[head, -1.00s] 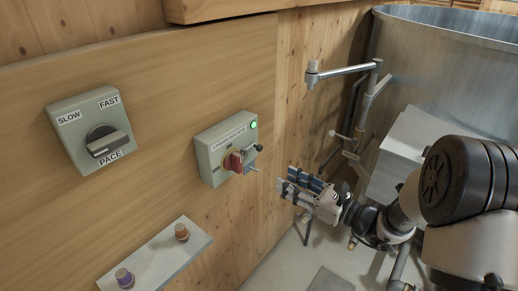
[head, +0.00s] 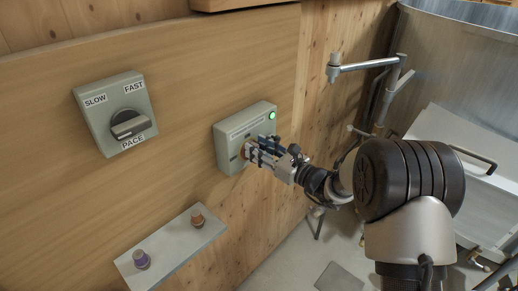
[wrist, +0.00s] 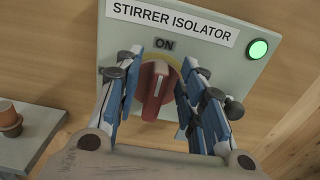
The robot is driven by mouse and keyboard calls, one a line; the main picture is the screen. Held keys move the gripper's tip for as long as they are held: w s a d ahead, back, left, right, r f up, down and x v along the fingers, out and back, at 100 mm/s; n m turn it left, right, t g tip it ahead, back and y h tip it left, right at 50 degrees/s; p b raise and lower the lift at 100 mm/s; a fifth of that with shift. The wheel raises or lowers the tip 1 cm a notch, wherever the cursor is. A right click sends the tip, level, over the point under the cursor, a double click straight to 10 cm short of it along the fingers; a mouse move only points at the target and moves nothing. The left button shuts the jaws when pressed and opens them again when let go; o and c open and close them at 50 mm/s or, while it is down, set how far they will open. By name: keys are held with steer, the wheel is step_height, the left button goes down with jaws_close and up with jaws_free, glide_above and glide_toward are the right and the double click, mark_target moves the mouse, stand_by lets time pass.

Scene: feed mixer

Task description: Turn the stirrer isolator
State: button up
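The stirrer isolator (head: 233,128) is a grey-green box on the wooden wall, labelled STIRRER ISOLATOR in the wrist view (wrist: 210,52). Its red rotary handle (wrist: 157,88) sits on a yellow disc and stands nearly upright, leaning slightly, with its top near the ON label (wrist: 165,44). A green lamp (wrist: 258,49) is lit at the box's upper right. My gripper (wrist: 154,100) is open, with one finger on each side of the red handle and gaps visible. In the head view my gripper (head: 255,152) is at the box's front and hides most of the handle.
A pace switch box (head: 116,112) marked SLOW and FAST is on the wall at left. A small shelf (head: 175,250) below holds a brown knob (head: 197,217) and a purple knob (head: 141,260). A metal pipe arm (head: 362,67) and a large metal tank (head: 455,50) stand to the right.

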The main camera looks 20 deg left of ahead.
steer(key=shift+a, duration=0.1)
steer(key=shift+c, duration=0.2)
jaws_close()
